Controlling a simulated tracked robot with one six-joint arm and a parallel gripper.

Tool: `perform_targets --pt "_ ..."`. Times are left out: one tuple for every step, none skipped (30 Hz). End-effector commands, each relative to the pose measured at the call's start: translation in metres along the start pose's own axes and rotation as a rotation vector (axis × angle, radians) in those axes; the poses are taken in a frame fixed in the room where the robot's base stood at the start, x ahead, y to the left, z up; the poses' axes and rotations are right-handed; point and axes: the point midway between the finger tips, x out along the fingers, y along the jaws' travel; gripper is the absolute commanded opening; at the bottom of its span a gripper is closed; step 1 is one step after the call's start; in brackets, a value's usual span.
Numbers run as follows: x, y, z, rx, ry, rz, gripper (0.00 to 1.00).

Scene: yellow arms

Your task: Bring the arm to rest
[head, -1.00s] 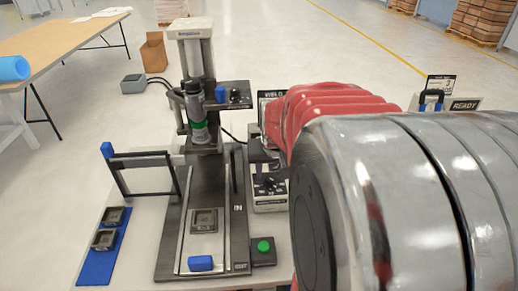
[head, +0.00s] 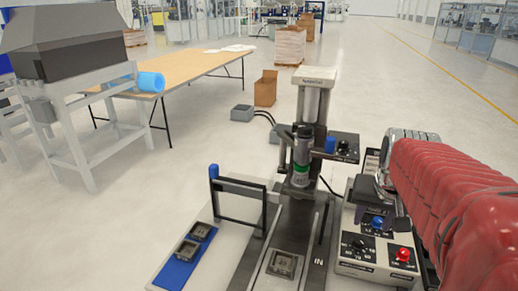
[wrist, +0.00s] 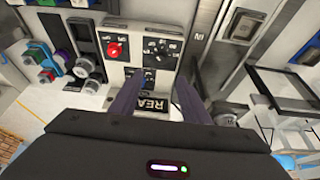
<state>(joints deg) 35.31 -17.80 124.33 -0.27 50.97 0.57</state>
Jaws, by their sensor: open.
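My gripper (wrist: 157,95) shows in the wrist view with its two dark fingers apart and nothing between them. It hangs above a light control panel with a red knob (wrist: 114,49), and a label partly reading "REA" (wrist: 152,105) shows between the fingers. In the head view my red-sleeved arm reaches in from the right edge over the right side of the bench.
The press (head: 302,150) stands left of my arm, with a metal part (head: 283,264) on its bed. A control box (head: 375,262) with a red knob lies below the arm. A blue mat (head: 176,272) holds two parts. A wooden table (head: 205,63) stands behind.

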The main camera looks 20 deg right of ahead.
Motion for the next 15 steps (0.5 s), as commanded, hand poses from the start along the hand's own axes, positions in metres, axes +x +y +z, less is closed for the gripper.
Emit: perform_targets --pt "0.000 0.000 0.000 -0.001 -0.001 0.000 0.42" --pt "0.001 0.000 0.001 -0.001 -0.003 0.000 0.42" --pt "0.002 0.000 0.003 -0.001 -0.008 0.000 0.42" --pt "0.004 0.000 0.006 -0.002 -0.013 0.000 0.42" --pt "0.006 0.000 0.009 -0.002 -0.020 0.000 0.42" --pt "0.008 0.000 0.015 -0.002 -0.028 0.000 0.42" --pt "0.008 -0.001 0.019 -0.006 -0.031 -0.002 0.42" --pt "0.009 -0.004 0.024 -0.012 -0.034 -0.004 0.42" --pt "0.008 -0.008 0.030 -0.024 -0.035 -0.009 0.42" --pt "0.007 -0.013 0.035 -0.035 -0.036 -0.013 0.42" --pt "0.006 -0.018 0.041 -0.049 -0.036 -0.019 0.42" --pt "0.005 -0.025 0.047 -0.069 -0.035 -0.026 0.42" --pt "0.004 -0.031 0.053 -0.084 -0.034 -0.033 0.42" --pt "0.002 -0.037 0.058 -0.101 -0.033 -0.040 0.42" --pt "0.000 -0.045 0.066 -0.124 -0.030 -0.049 0.42"
